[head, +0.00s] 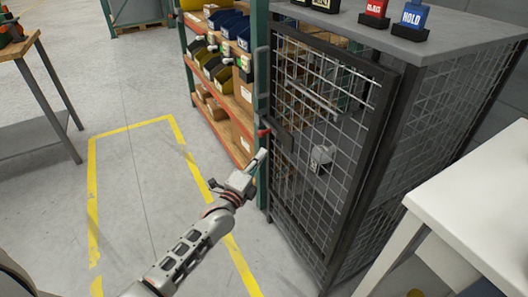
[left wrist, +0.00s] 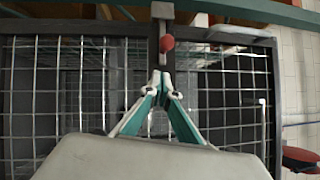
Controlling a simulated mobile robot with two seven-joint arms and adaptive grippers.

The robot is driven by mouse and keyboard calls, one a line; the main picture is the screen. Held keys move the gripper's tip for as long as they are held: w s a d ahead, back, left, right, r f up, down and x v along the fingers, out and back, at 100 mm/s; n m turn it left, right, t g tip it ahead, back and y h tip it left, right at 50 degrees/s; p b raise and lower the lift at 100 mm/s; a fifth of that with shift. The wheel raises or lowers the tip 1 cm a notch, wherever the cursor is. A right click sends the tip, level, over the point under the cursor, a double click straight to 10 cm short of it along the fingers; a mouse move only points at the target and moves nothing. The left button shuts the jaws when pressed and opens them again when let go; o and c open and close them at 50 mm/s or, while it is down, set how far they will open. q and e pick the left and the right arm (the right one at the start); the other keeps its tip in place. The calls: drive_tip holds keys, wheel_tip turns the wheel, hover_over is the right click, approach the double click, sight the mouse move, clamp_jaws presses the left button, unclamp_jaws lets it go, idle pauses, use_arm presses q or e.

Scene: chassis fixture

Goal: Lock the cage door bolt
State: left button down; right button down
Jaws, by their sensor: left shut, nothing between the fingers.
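The cage door (head: 318,120) is dark-framed wire mesh; it also shows in the left wrist view (left wrist: 95,85). A red bolt knob (head: 263,132) sits at the door's left edge; in the left wrist view the red knob (left wrist: 167,44) is on a dark upright bar. My left gripper (head: 262,156) is just below the knob, its fingers pointing at the door edge. In the left wrist view the left gripper's tips (left wrist: 160,74) meet, shut and empty, a little short of the knob. Whether the bolt is engaged I cannot tell. My right gripper is out of view.
Shelves with bins and boxes (head: 222,80) stand left of the cage. Red and blue tags (head: 412,18) stand on the cage top (head: 450,40). A white table (head: 480,200) is at the right, a workbench (head: 20,50) at the left. The yellow-marked floor (head: 135,180) is clear.

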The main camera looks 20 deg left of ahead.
use_arm(q)
drive_tip(key=s+a+f+p, duration=0.1)
drive_tip(key=s, duration=0.7)
drive_tip(key=shift+s, duration=0.2)
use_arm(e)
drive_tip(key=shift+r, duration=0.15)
use_arm(q)
drive_tip(key=shift+f, duration=0.1)
